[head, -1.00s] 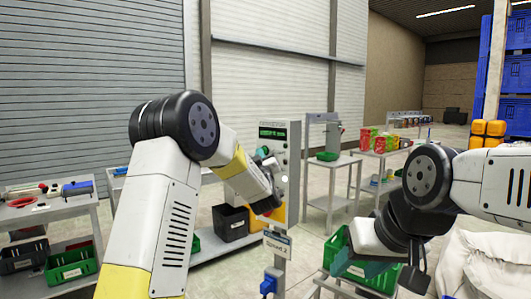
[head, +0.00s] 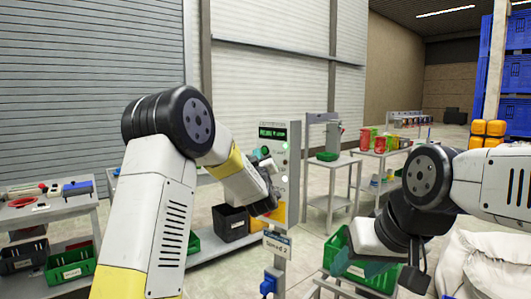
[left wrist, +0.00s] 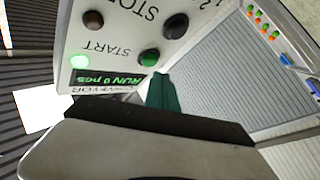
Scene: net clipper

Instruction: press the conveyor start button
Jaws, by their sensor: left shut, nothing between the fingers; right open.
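The control panel (head: 293,160) stands at the middle of the head view, its display (head: 272,132) lit green. In the left wrist view it appears upside down: the display (left wrist: 108,80) reads RUN 0 pcs, near the START label. A green button (left wrist: 149,57), a lit green lamp (left wrist: 79,61), a dark round knob (left wrist: 173,27) and a brownish button (left wrist: 92,22) show on its face. My left gripper (left wrist: 168,92) is shut and empty, its teal fingertips close to the green button; contact cannot be told. My right gripper (head: 366,264) is open, away from the panel.
A green crate (head: 382,277) is behind and below my right gripper. A tool bench (head: 48,205) is at the left; tables with red and green goods (head: 372,138) stand behind to the right.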

